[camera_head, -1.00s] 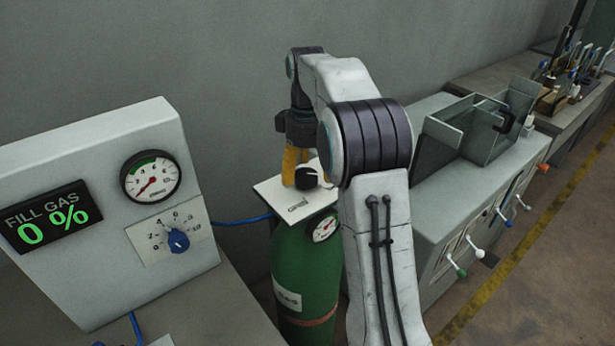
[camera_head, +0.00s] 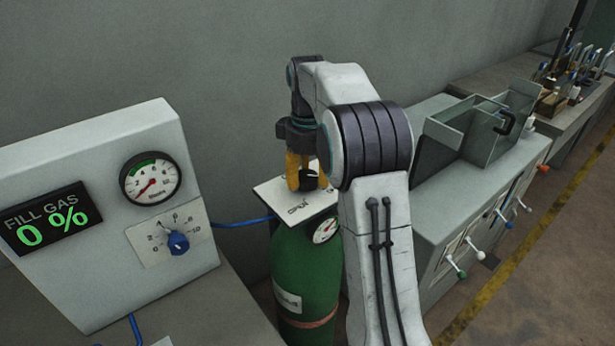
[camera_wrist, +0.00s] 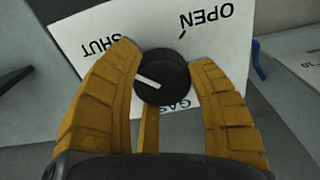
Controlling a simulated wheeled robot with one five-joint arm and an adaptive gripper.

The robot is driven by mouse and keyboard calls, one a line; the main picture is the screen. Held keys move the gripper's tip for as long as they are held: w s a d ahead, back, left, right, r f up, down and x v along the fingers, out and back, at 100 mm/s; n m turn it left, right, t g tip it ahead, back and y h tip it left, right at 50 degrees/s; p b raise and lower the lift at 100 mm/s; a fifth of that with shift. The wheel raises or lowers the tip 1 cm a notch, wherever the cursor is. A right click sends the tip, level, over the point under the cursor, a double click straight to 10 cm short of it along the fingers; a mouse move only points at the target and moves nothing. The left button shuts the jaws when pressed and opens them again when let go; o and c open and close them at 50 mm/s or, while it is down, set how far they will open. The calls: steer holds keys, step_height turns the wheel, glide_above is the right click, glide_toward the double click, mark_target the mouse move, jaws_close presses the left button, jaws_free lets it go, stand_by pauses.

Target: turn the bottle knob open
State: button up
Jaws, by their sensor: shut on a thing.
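The bottle knob (camera_wrist: 162,77) is a round black knob with a white pointer line, on a white plate (camera_wrist: 75,25) marked SHUT and OPEN. In the wrist view its pointer slants toward the left, the side of the SHUT mark. The plate sits on top of the green gas bottle (camera_head: 303,270). My gripper (camera_wrist: 161,66) has yellow fingers on both sides of the knob and is shut on it. In the head view my gripper (camera_head: 304,180) stands over the plate, with the dark knob partly hidden between its fingers.
At left stands a grey panel (camera_head: 95,160) with a FILL GAS 0 % display, a dial gauge (camera_head: 151,178) and a blue knob (camera_head: 178,243). A blue hose (camera_head: 240,222) runs between panel and bottle. A grey bench (camera_head: 440,215) with levers is at right.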

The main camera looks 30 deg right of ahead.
steer(key=shift+s, duration=0.1)
steer(key=c, duration=0.3)
steer(key=shift+m, duration=0.3)
steer(key=shift+c, duration=0.3)
steer(key=m+p, duration=0.1)
steer(key=m, duration=0.1)
steer(key=shift+a+m+p, duration=0.1)
steer(key=shift+m+p, duration=0.25)
steer(key=shift+m, duration=0.05)
steer(key=m+p, duration=0.1)
steer(key=m, duration=0.3)
steer(key=shift+a+m+p, duration=0.1)
steer(key=shift+m+p, duration=0.2)
steer(key=m+p, duration=0.1)
steer(key=m, duration=0.4)
steer(key=shift+f, duration=0.1)
steer(key=shift+a+m+p, duration=0.1)
steer(key=shift+m+p, duration=0.5)
steer(key=shift+m, duration=1.8)
